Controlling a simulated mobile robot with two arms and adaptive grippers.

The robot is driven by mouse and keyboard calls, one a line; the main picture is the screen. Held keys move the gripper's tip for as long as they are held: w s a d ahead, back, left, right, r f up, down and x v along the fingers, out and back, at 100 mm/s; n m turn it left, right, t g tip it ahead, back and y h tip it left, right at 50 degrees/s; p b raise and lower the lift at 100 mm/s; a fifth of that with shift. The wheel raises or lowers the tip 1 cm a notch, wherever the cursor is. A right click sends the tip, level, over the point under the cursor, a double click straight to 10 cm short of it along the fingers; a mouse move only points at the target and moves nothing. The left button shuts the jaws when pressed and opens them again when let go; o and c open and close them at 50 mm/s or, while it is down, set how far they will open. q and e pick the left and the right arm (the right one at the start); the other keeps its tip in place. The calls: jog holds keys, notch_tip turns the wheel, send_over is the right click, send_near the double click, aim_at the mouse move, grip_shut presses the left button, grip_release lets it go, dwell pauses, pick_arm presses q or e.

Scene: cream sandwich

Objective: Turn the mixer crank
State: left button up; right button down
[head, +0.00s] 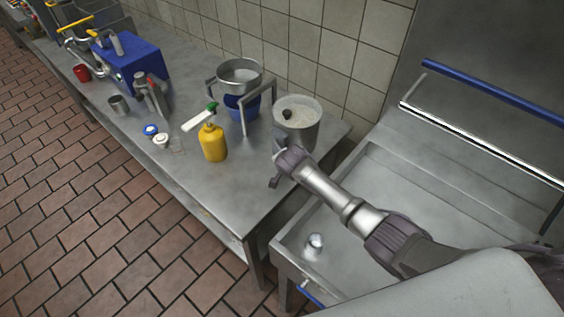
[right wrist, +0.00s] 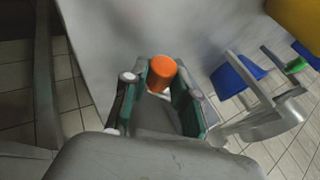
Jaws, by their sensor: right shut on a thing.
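The grey pot (head: 297,133), which looks like the mixer, stands at the right end of the steel counter and holds pale, grainy contents. A dark round knob (head: 287,114) shows at the top of it. My right gripper (head: 279,167) is low at the pot's front side in the head view. In the right wrist view its teal-lined fingers (right wrist: 163,80) are shut on an orange crank handle (right wrist: 162,70), whose rounded end shows between them. The handle is hidden in the head view, and how it joins the mixer is not visible. My left gripper is out of view.
A yellow pump bottle (head: 213,143) stands left of the pot. A metal bowl (head: 239,74) on a stand over a blue bowl (head: 242,106) is behind it. A sink basin (head: 375,190) lies right. A blue machine (head: 130,63) is far left. The counter's front is clear.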

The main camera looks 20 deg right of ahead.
jog(key=shift+s+f, duration=0.1)
jog(key=c, duration=0.9)
grip_release()
jog(key=v, duration=1.2)
